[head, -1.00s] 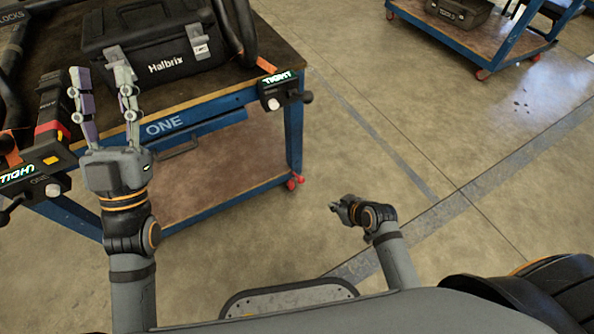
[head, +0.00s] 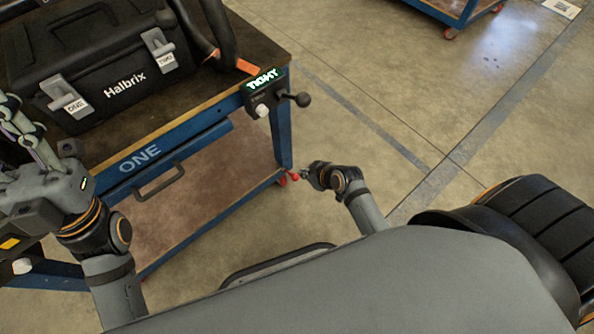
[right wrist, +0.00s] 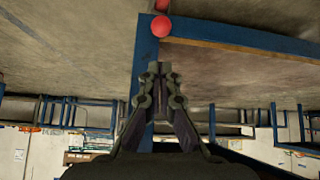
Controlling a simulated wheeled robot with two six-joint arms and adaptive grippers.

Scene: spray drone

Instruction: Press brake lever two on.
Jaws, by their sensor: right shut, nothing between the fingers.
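Two small red parts show low at the cart's near right corner, beside the leg; one is a red ball (right wrist: 161,26) in the right wrist view, and the red tip (head: 294,176) shows in the head view. I read no label on them, so I cannot tell which is brake lever two. My right gripper (head: 307,174) is shut and empty, just right of the red tip; any contact is unclear. In the right wrist view its fingertips (right wrist: 160,68) point at the cart leg, below the red ball. My left gripper (head: 18,125) is open and empty at the left edge, partly cut off.
Blue cart ONE (head: 140,158) carries a black Halbrix case (head: 125,90). A box reading TIGHT (head: 262,92) with a black knob (head: 300,99) sits on its corner. Another cart (head: 447,12) stands at the back. The floor right of cart ONE is open.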

